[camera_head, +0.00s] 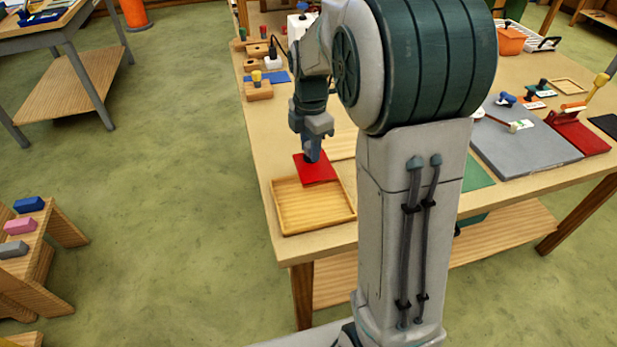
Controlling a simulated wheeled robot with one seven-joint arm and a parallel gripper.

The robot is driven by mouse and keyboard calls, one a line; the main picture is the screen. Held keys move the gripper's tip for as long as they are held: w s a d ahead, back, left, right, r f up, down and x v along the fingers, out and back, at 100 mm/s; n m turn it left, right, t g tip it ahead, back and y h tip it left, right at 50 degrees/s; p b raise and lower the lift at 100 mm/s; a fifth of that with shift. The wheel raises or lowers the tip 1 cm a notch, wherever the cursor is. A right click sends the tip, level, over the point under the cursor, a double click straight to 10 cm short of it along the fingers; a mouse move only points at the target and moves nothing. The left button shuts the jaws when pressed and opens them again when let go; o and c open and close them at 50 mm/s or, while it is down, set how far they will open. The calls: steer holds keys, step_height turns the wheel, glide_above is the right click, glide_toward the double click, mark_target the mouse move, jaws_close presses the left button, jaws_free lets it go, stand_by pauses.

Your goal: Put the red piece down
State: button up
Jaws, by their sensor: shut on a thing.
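The red piece (317,171) is a flat red plate. My gripper (312,156) is shut on it and points down from above. The piece overlaps the back part of a shallow wooden tray (290,228) near the table's front left corner. I cannot tell whether the piece touches the tray or is held a little above it. The front part of the tray shows bare wood. My arm hides part of the table to the right of the tray.
The wooden table (268,150) holds a grey board (525,148) and another red item (580,136) on the right. An orange container (511,40) stands at the back right.

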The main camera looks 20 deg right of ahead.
mark_target(308, 171)
steer(key=s, duration=0.1)
steer(key=s+a+f, duration=0.1)
steer(key=s+f, duration=0.1)
steer(key=shift+s+a+f, duration=0.2)
steer(key=shift+s+a, duration=0.1)
steer(key=shift+s, duration=0.1)
steer(key=shift+f+p, duration=0.4)
steer(key=shift+f, duration=1.65)
steer(key=shift+f, duration=0.1)
steer(key=o, duration=0.9)
